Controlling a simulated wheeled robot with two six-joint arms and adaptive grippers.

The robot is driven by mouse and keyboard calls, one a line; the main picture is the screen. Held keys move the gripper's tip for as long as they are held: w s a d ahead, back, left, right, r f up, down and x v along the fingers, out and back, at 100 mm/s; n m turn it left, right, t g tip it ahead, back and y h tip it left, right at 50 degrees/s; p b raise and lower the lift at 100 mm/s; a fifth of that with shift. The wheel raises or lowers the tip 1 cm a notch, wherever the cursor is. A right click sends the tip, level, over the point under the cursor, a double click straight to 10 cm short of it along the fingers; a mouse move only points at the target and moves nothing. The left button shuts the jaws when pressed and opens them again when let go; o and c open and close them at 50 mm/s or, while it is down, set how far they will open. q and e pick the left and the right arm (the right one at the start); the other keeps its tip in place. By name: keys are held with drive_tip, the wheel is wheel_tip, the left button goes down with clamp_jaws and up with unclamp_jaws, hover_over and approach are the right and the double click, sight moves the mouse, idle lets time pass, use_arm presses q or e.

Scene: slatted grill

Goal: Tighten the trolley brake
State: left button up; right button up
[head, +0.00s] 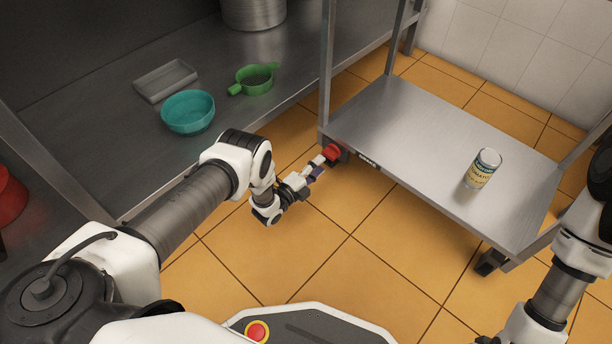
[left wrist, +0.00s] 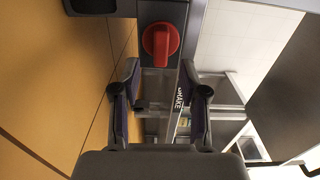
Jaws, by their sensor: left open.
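The brake knob (head: 332,152) is red and sits at the near left corner of the steel trolley (head: 400,120), beside a dark label (head: 368,159). In the left wrist view the red knob (left wrist: 160,42) shows a raised grip bar on a round base, mounted on a grey plate. The bar runs roughly up and down in that picture. My left gripper (head: 314,171) is open, close in front of the knob. In the left wrist view its fingers (left wrist: 161,85) are spread apart, with the knob beyond the tips and nothing between them. My right gripper is outside the views.
A tin can (head: 483,168) stands on the trolley's lower shelf. A teal bowl (head: 188,112), green strainer (head: 254,79), grey tray (head: 166,80) and metal pot (head: 253,12) stand on the steel shelf at left. The orange tiled floor (head: 330,240) before the trolley is clear.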

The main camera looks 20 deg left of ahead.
use_arm(q)
drive_tip(key=v, duration=0.7)
drive_tip(key=shift+s, duration=0.35)
drive_tip(key=shift+a+r, duration=0.1)
drive_tip(key=shift+r, duration=0.05)
